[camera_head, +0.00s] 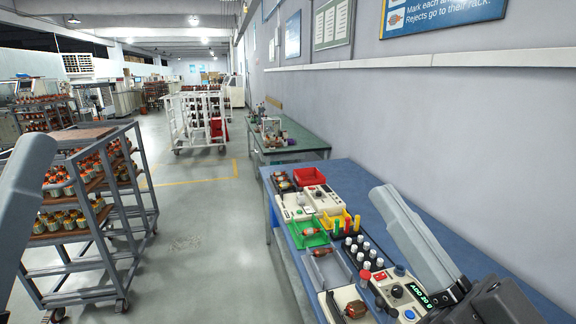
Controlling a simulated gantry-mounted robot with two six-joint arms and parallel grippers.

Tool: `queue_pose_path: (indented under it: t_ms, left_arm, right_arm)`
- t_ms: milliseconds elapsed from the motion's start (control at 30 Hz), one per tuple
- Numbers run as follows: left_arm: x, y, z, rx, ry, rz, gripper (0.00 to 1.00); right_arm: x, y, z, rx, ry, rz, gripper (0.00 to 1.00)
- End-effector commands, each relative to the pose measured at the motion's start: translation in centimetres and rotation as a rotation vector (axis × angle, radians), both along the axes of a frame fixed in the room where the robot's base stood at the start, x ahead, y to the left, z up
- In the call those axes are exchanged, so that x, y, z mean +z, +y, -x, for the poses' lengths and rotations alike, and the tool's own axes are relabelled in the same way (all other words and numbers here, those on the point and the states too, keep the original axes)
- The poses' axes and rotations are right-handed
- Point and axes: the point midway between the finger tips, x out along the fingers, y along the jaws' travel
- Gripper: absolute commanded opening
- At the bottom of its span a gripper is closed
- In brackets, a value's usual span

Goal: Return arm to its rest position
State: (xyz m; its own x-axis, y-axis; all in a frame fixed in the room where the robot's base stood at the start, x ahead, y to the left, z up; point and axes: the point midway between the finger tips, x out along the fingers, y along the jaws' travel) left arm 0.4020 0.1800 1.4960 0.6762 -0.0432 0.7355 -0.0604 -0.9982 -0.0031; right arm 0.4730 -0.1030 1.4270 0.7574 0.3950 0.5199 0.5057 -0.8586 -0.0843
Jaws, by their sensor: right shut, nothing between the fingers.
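My right arm (412,238) comes in at the lower right, over the blue bench (350,178). Its dark right gripper (452,303) is low in the corner, close beside the instrument box with a green readout (398,291). The gripper is shut and holds nothing that I can see; its fingertips are hard to make out. A grey link of my left arm (25,185) stands at the left edge. The left gripper is out of view.
On the bench are a green tray (308,237), a red tray (309,177), a yellow bin (336,219), white-capped bottles (357,246) and several armatures. A loaded rack cart (135,200) stands at the left. The aisle floor between is clear. A wall borders the bench.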

Motion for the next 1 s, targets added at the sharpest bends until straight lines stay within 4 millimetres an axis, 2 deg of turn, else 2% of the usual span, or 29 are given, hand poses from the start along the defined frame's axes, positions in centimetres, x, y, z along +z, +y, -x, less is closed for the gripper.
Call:
queue_pose_path:
  t_ms: [33,100,200,233,300,467,800,900,1000]
  left_arm:
    - [0.0,0.0,0.0,0.0,0.0,0.0,0.5]
    - [0.0,0.0,0.0,0.0,0.0,0.0,0.5]
    - [0.0,0.0,0.0,0.0,0.0,0.0,0.5]
    - [2.2,0.0,-0.1,0.0,0.002,0.0,0.5]
    - [5.6,0.0,0.0,0.0,0.0,0.0,0.5]
    - [11.9,0.0,0.0,0.0,-0.001,0.0,0.5]
    - [28.1,0.0,0.0,0.0,-0.001,0.0,0.5]
    - [31.4,0.0,0.0,0.0,0.0,0.0,0.5]
    - [33.2,0.0,0.0,0.0,0.0,0.0,0.5]
  right_arm:
    - [2.7,-0.9,2.1,-0.082,-0.097,0.006,0.0]
    - [5.5,-3.3,4.8,-0.231,-0.208,0.002,0.0]
    - [7.2,-7.6,7.7,-0.476,-0.306,-0.008,0.0]
    - [9.4,-7.8,7.4,-0.493,-0.304,-0.001,0.0]
    - [12.6,-7.6,7.3,-0.482,-0.299,0.0,0.0]
    - [18.8,-7.7,7.2,-0.481,-0.296,0.0,0.0]
    - [35.0,-7.7,7.1,-0.481,-0.294,0.001,0.0]
    - [38.3,-7.7,7.1,-0.48,-0.292,0.001,0.0]
    - [40.1,-7.7,7.1,-0.48,-0.292,0.001,0.0]
